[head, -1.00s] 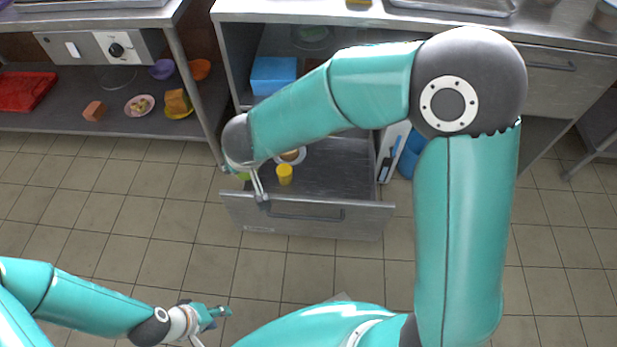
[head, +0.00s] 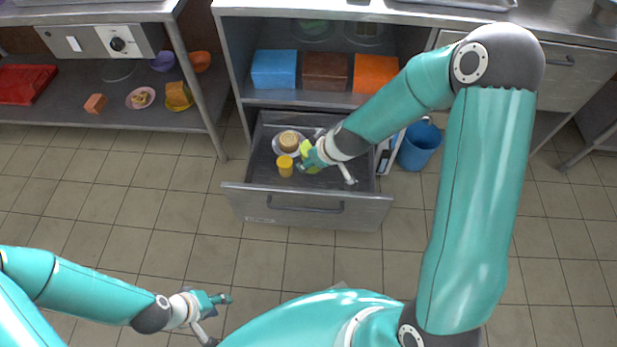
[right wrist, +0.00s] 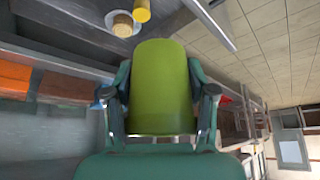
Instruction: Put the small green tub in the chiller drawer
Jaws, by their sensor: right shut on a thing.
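The small green tub (right wrist: 162,85) is between the two fingers of my right gripper (right wrist: 161,105) in the right wrist view. In the head view the tub (head: 306,149) shows as a small green patch, partly hidden by the right gripper (head: 309,156). They are over the inside of the pulled-out chiller drawer (head: 306,206); I cannot tell whether the tub touches its floor. My left gripper (head: 218,316) is open and empty at the bottom, over the floor, away from the drawer.
A yellow tub (head: 285,166) and a plate with a round food (head: 289,140) stand in the drawer's left part. Blue (head: 274,70), brown (head: 325,72) and orange (head: 375,73) boxes sit on the shelf above. A blue bucket (head: 420,147) stands right of the drawer.

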